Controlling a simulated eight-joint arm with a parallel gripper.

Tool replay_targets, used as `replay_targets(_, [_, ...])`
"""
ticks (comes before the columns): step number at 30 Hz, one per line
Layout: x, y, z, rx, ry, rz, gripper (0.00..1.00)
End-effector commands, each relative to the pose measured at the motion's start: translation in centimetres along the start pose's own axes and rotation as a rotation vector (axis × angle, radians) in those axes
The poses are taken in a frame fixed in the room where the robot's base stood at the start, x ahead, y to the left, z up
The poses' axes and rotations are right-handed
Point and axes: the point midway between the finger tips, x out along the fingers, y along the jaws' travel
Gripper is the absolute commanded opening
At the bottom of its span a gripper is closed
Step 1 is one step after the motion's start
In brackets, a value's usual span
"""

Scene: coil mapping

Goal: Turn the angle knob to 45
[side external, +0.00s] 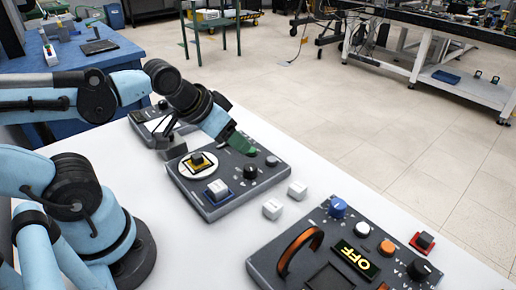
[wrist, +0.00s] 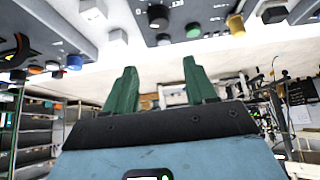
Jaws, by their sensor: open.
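My gripper (side external: 240,143) has green fingers and is above the far side of the middle grey control panel (side external: 190,187). In the wrist view my gripper (wrist: 160,72) shows its two fingers spread apart with nothing between them. A black knob (side external: 250,172) stands on that panel just below the fingers in the side view, and a black knob (wrist: 157,17) also shows at the top of the wrist view. A yellow-based knob (side external: 197,162) sits on a round white dial at the panel's left. The labels are too small to tell which is the angle knob.
A small dark knob (side external: 272,161) and a white block on a blue base (side external: 217,189) are on the same panel. Two loose white cubes (side external: 272,209) (side external: 297,189) lie beside it. A front panel (side external: 330,262) has an orange handle (side external: 298,247) and a blue knob (side external: 338,208).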

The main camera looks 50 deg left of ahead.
Motion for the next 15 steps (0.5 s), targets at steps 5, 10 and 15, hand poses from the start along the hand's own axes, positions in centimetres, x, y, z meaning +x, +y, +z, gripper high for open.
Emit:
replay_targets(5, [-0.1, 0.0, -0.7, -0.024, -0.057, -0.001, 0.6])
replay_targets(10, [0.0, -0.1, -2.2, -0.09, -0.214, -0.012, 0.6])
replay_targets(15, [0.5, -0.3, -3.6, -0.163, -0.391, -0.034, 0.6])
